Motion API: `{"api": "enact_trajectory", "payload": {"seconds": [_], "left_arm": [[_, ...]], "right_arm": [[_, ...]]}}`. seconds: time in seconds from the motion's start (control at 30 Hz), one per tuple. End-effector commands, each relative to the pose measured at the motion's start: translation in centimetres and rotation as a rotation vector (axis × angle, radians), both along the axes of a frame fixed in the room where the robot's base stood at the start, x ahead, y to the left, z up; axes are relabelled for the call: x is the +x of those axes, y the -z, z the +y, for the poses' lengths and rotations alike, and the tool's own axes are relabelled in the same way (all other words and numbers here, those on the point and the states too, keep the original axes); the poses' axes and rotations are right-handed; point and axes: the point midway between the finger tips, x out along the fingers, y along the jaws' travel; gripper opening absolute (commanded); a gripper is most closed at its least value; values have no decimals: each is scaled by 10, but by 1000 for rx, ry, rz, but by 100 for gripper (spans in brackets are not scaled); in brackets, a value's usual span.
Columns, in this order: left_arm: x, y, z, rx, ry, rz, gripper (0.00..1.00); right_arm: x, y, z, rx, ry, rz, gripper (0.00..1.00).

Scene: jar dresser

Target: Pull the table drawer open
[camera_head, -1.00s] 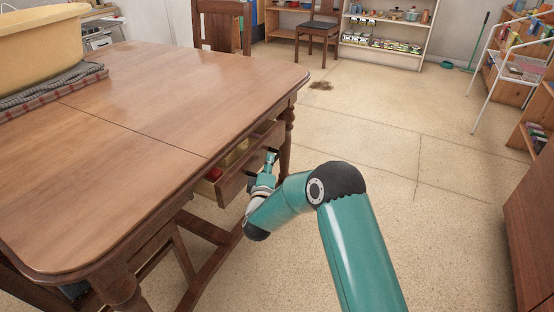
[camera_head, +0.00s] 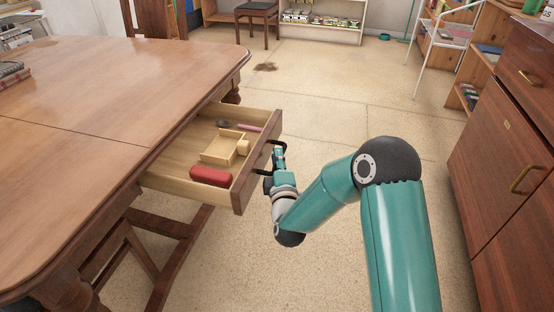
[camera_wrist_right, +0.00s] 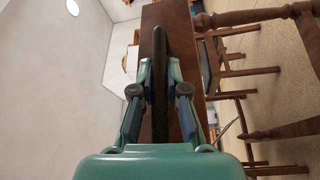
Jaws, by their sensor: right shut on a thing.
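The wooden table (camera_head: 110,85) fills the left of the head view. Its drawer (camera_head: 258,165) stands well out from under the top's right edge, with the inside showing. A dark handle (camera_head: 280,146) is on the drawer front. My right gripper (camera_head: 276,165) is at the front and shut on the handle. In the right wrist view the dark handle bar (camera_wrist_right: 160,85) runs between the fingers of the gripper (camera_wrist_right: 160,90). My left gripper is in neither view.
In the drawer lie a red case (camera_head: 211,176), a small wooden box (camera_head: 221,148) and a pink item (camera_head: 249,127). A dark wood cabinet (camera_head: 505,165) stands at the right. Open floor (camera_head: 335,120) lies between table and cabinet.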

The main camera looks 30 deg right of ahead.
Motion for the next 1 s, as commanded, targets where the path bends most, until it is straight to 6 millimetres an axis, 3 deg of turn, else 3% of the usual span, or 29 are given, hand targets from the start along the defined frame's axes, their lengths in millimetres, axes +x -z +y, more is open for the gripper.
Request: {"api": "enact_trajectory", "payload": {"seconds": [0.03,0.3,0.33,0.47,0.8,1.0], "left_arm": [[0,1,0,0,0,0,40],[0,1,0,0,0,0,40],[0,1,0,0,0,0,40],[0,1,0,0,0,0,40],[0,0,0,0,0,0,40],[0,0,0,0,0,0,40]], "right_arm": [[-4,9,-3,7,9,23,0],[-6,9,-8,7,19,22,0],[-6,9,-8,7,20,22,18],[-5,8,-7,6,17,18,39],[-4,4,-4,3,12,11,39],[-21,6,4,4,9,13,39]]}}
